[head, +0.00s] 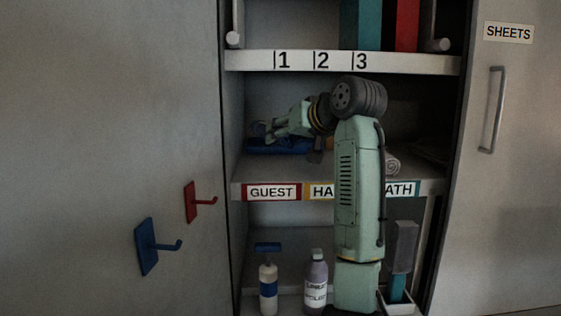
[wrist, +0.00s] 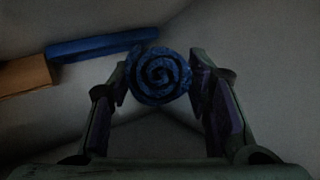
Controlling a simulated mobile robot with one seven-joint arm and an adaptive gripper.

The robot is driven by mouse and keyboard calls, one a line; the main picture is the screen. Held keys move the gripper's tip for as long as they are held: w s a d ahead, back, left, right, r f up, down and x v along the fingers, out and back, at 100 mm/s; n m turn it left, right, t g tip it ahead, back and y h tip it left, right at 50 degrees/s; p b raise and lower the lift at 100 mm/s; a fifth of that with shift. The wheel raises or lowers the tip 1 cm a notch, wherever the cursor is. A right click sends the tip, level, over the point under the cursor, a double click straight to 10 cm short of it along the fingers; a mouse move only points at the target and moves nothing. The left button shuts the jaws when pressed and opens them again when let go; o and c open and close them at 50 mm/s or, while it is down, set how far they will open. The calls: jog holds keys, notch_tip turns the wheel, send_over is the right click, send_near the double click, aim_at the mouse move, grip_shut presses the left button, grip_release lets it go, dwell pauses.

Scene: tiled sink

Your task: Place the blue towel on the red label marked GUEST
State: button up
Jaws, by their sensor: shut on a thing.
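A rolled blue towel (wrist: 160,77) shows its spiral end between my fingers in the wrist view. My gripper (wrist: 162,95) is shut on it. In the head view my gripper (head: 270,131) is inside the middle shelf bay, above the left part of the shelf. The red label marked GUEST (head: 271,192) is on the shelf's front edge, below and in front of my gripper. A flat blue thing (head: 280,146) lies on the shelf behind that label. The held towel is dark and hard to separate from the fingers in the head view.
The wrist view shows a blue strip (wrist: 103,44) beside an orange-tan block (wrist: 26,74). A pale roll (head: 392,164) lies right of my arm. The yellow label (head: 321,192) and teal BATH label (head: 402,189) are partly covered.

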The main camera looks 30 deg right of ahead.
aim_at(287, 176)
jog(key=shift+f+p, duration=0.45)
jog(key=shift+f, duration=2.65)
jog(key=shift+f, duration=0.2)
jog(key=o, duration=1.2)
jog(key=shift+r, duration=0.3)
jog(key=shift+s+b, duration=0.3)
jog(key=shift+s, duration=0.1)
jog(key=b+v, duration=0.3)
jog(key=v, duration=0.8)
jog(key=shift+s+r+b, duration=0.1)
jog(key=shift+b, duration=0.2)
